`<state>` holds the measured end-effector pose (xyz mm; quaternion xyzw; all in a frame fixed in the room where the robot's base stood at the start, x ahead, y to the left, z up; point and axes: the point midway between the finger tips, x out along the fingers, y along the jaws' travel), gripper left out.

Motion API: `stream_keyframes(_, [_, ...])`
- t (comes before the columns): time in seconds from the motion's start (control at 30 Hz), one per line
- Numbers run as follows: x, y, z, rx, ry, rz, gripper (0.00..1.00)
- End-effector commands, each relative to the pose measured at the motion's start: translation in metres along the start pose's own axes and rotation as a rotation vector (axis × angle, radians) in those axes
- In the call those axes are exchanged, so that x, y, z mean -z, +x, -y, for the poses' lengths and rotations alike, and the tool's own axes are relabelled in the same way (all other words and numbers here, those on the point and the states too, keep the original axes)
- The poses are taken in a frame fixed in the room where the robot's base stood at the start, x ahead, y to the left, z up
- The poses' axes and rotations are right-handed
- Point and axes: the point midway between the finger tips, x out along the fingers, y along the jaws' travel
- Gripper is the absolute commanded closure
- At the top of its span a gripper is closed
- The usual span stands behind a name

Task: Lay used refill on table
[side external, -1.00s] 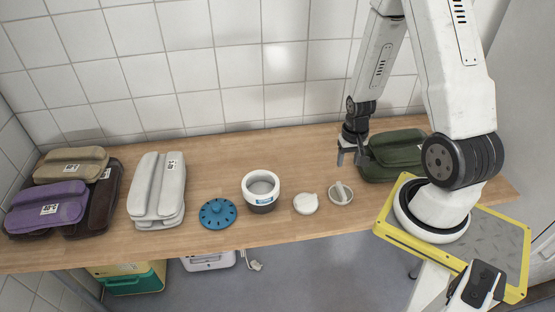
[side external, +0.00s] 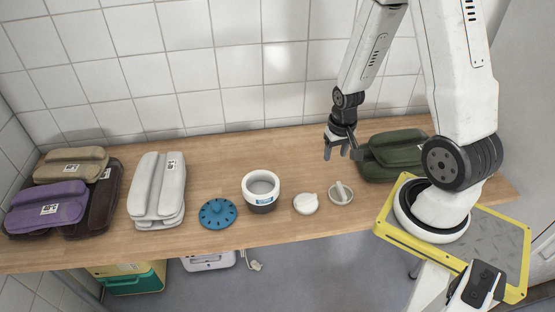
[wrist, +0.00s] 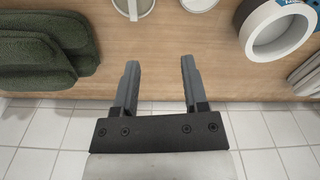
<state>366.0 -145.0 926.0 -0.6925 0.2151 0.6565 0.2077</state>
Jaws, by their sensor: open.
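My gripper (side external: 341,152) is open and empty above the wooden table (side external: 310,150), and its two fingers also show apart in the wrist view (wrist: 157,75). A pale round dish with a raised bar (side external: 341,193) lies on the table below and in front of it; part of it shows at the top of the wrist view (wrist: 131,10). A white round disc (side external: 306,204) lies just left of the dish. I cannot tell which of these is the used refill. A white cup with a dark base (side external: 262,203) stands open, and a blue lid with holes (side external: 218,213) lies left of it.
Dark green folded cloth (side external: 395,160) lies close to the right of my gripper. Light grey folded cloth (side external: 157,190) and a stack with a purple bundle (side external: 46,207) fill the left. The tiled wall is behind. The table's back middle is clear.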

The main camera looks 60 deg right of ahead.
Motion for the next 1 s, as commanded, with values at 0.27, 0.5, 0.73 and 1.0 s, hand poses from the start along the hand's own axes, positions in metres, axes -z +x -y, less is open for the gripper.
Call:
stream_keyframes(0.27, [-0.014,-0.058,0.074,0.032,-0.302,-0.092,0.44])
stream_keyframes(0.5, [-0.042,-0.096,0.120,0.066,-0.519,-0.151,0.44])
stream_keyframes(0.73, [-0.056,-0.109,0.134,0.080,-0.601,-0.172,0.44])
stream_keyframes(1.0, [-0.057,-0.110,0.135,0.081,-0.604,-0.172,0.44])
